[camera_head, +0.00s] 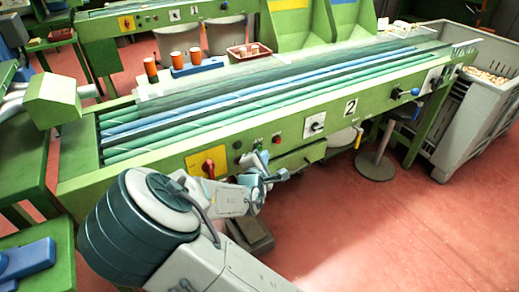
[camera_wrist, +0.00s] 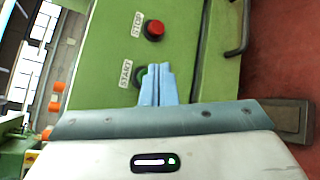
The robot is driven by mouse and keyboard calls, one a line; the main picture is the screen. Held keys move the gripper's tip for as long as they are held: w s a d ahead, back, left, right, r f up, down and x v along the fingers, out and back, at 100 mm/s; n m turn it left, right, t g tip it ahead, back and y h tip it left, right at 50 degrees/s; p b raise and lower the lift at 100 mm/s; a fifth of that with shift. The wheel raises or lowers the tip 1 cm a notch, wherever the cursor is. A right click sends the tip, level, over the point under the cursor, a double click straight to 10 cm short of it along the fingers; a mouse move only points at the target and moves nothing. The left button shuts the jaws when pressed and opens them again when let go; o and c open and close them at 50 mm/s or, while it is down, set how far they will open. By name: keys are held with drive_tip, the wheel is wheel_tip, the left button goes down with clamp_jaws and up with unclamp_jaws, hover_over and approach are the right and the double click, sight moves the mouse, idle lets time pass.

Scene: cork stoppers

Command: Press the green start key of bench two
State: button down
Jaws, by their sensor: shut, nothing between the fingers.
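Bench two (camera_head: 310,143) is the green bench with a "2" plate (camera_head: 351,106) on its front. In the wrist view the green start key (camera_wrist: 140,73) sits beside its START label (camera_wrist: 126,74), partly hidden by my fingers. The red stop key (camera_wrist: 155,29) is above it in that view and also shows in the head view (camera_head: 277,139). My gripper (camera_wrist: 154,67) is shut and empty, its tips over the start key's edge; whether they touch it, I cannot tell.
A drawer-like box (camera_head: 300,158) juts out to the right.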

drive_tip(key=shift+w+p, duration=0.15)
drive_tip(key=shift+p, duration=0.15)
drive_tip(key=shift+w+a, duration=0.25)
drive_tip(key=shift+w+a+p, duration=0.2)
drive_tip(key=shift+w+p, duration=0.15)
drive_tip(key=shift+p, duration=0.2)
idle(0.6)
idle(0.4)
drive_tip(key=shift+s+d+p, duration=0.4)
drive_tip(key=shift+s+d, duration=0.05)
drive_tip(key=shift+s, duration=0.25)
